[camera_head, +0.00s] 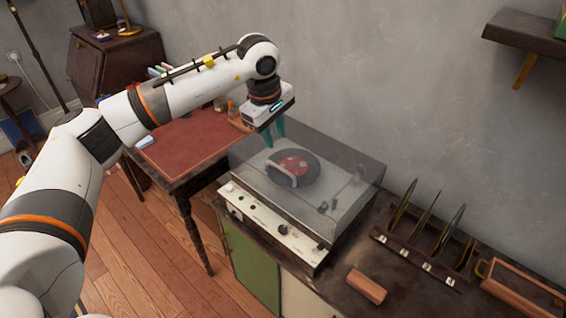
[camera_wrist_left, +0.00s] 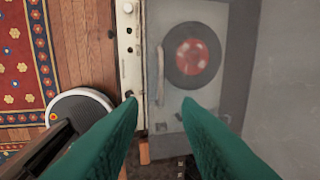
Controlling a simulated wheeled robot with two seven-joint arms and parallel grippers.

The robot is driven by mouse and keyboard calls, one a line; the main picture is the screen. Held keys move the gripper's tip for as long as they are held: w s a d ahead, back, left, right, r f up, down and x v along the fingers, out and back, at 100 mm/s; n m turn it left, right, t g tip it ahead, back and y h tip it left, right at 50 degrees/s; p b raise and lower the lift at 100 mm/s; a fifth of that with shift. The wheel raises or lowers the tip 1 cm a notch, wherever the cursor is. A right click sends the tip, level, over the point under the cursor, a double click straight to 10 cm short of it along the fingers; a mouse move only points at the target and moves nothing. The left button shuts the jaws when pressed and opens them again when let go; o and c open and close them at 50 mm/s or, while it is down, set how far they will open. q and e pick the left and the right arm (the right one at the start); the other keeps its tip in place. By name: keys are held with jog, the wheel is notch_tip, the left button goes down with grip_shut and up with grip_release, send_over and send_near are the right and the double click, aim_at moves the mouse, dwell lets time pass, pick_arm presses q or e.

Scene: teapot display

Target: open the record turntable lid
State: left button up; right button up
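The record turntable (camera_head: 272,222) stands on a dark cabinet, with a pale front panel of knobs. Its see-through lid (camera_head: 345,160) is down over a dark record with a red label (camera_head: 294,166). A pale bar (camera_head: 282,174), which looks like a handle, shows near the lid's front side; it also shows in the left wrist view (camera_wrist_left: 160,75). My left gripper (camera_head: 274,134) hovers above the far left part of the turntable, its teal fingers apart and empty. The left wrist view shows the lid (camera_wrist_left: 215,100) beyond the open fingers. My right gripper is not in view.
A red-topped desk (camera_head: 190,145) stands left of the turntable. A rack of upright discs (camera_head: 425,235), a wooden block (camera_head: 366,286) and a wooden tray (camera_head: 520,290) sit on the cabinet to the right. A wall shelf (camera_head: 522,32) is at upper right. The wall runs behind the turntable.

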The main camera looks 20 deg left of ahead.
aim_at(283, 170)
pick_arm(q)
jog(key=f, duration=0.3)
jog(key=w+f+p, duration=0.1)
jog(key=f, duration=0.3)
jog(key=w+d+f+p, duration=0.1)
jog(key=f, duration=0.3)
grip_shut()
